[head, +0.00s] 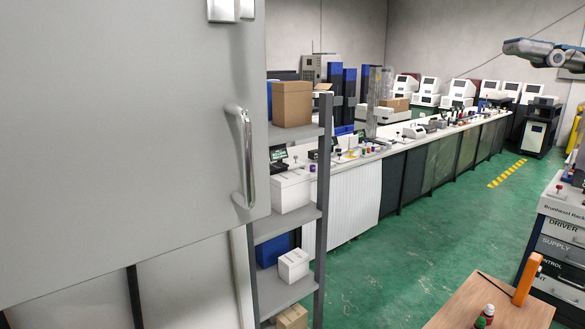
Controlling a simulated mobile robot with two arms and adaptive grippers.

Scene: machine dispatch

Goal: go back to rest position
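Neither of my grippers shows in the head view, so I cannot see whether they hold anything. A grey and blue jointed arm (540,52) reaches in from the right edge at the top. I cannot tell whether it is mine, and no gripper fingers are clear on it. A large grey door or panel (120,130) with a metal handle (244,155) fills the left side, very close.
A grey shelf rack (322,200) with boxes stands beside the panel. A long white counter (375,155) with machines runs to the back. A wooden table (460,305) and a drawer cabinet (565,230) stand at right. Green floor (420,240) between is clear.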

